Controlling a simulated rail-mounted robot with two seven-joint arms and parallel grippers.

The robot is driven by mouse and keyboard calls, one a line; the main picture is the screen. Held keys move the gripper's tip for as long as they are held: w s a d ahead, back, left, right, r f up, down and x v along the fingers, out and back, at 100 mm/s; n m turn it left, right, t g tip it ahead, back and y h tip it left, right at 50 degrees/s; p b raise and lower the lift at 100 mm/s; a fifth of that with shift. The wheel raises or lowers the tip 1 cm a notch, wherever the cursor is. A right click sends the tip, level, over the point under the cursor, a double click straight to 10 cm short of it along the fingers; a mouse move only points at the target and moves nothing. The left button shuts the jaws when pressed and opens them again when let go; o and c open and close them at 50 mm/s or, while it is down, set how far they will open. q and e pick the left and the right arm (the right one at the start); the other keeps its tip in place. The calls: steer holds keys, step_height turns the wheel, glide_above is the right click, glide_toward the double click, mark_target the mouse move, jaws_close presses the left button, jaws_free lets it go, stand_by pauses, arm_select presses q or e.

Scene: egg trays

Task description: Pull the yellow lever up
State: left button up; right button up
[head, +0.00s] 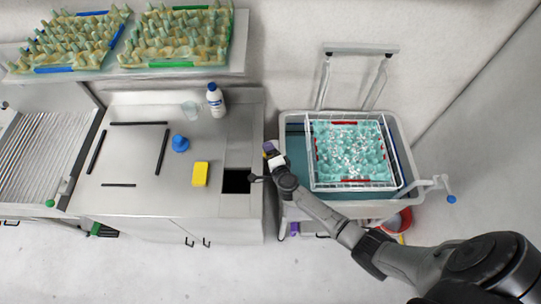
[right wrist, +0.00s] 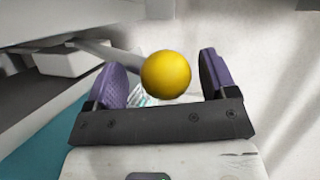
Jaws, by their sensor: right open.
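The yellow lever shows as a round yellow ball knob (right wrist: 166,75) in the right wrist view, with a grey rod behind it running to the upper left. My right gripper (right wrist: 162,72) is open, its two purple finger pads on either side of the knob. A gap shows on both sides, so the pads do not appear to be closed on it. In the head view my right gripper (head: 269,150) is at the left side of the sink unit, and the knob cannot be made out there. My left gripper is not in view.
A wire basket (head: 312,184) with a teal egg tray sits over the sink (head: 293,125). The steel counter (head: 130,150) to the left holds a yellow sponge (head: 200,174), a blue object (head: 180,143) and a bottle (head: 215,100). A red bucket (head: 404,222) stands below right.

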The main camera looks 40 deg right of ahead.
steer(key=shift+w+r, duration=0.25)
steer(key=shift+r, duration=0.25)
steer(key=shift+s+a+r, duration=0.15)
steer(key=shift+s, duration=0.05)
steer(key=f+p+v, duration=0.1)
steer(key=v, duration=1.2)
steer(key=shift+s+p, duration=0.4)
